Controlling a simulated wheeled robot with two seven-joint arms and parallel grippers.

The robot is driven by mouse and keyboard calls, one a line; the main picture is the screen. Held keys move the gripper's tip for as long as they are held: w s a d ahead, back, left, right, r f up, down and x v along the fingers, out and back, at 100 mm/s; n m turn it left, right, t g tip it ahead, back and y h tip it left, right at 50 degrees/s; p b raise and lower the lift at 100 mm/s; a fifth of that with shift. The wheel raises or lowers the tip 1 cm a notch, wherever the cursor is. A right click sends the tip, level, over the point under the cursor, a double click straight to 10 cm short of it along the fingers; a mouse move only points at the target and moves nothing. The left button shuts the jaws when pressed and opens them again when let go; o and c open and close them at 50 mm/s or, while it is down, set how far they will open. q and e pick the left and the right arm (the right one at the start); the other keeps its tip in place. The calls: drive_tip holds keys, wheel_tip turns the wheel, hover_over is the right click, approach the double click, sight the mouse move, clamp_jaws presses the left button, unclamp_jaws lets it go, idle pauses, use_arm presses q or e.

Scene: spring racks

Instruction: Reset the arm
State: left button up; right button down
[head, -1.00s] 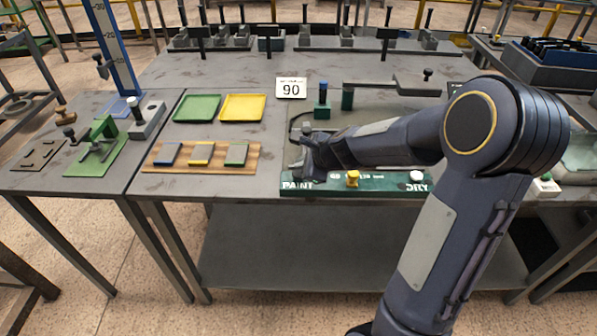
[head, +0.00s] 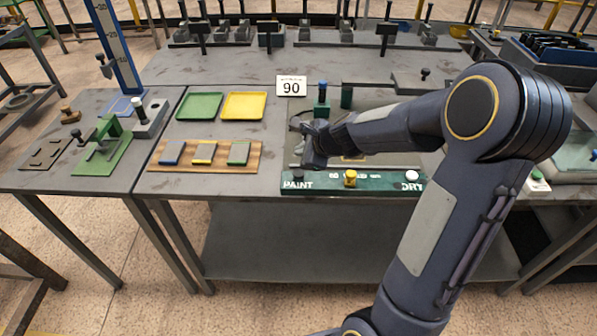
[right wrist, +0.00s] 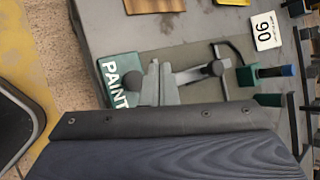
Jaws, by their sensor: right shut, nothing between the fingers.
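My right arm comes in from the lower right in the head view and bends left across the bench. Its right gripper (head: 303,132) is shut and empty, held above the grey bench behind the green PAINT/DRY panel (head: 330,182). In the right wrist view the gripper (right wrist: 158,78) shows beside the PAINT end of the panel (right wrist: 116,76). The panel carries a black knob (head: 297,175), a yellow knob (head: 350,178) and a white knob (head: 411,175). My left gripper is not in view.
A green post with a blue top (head: 322,100) stands close behind the gripper, near the 90 sign (head: 291,86). Green (head: 199,106) and yellow (head: 243,106) trays and a wooden board (head: 205,165) with several coloured blocks lie left. A green fixture (head: 103,150) stands farther left.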

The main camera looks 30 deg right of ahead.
idle(0.3)
drive_tip(key=s+a+r+n+g+y, duration=0.1)
drive_tip(key=s+a+r+n+y, duration=0.1)
drive_tip(key=s+a+r+n, duration=0.35)
drive_tip(key=s+a+r+n+y, duration=0.1)
drive_tip(key=s+a+r+n, duration=0.25)
drive_tip(key=s+n, duration=0.4)
drive_tip(key=s+a+f+n+g, duration=0.1)
drive_tip(key=s+f+n, duration=0.1)
drive_tip(key=s+n, duration=0.3)
drive_tip(key=s+a+f+n+g, duration=0.1)
drive_tip(key=s+n, duration=0.4)
drive_tip(key=s, duration=0.5)
drive_tip(key=shift+a+f+h, duration=0.4)
drive_tip(key=shift+a+f, duration=0.05)
drive_tip(key=shift+d, duration=0.1)
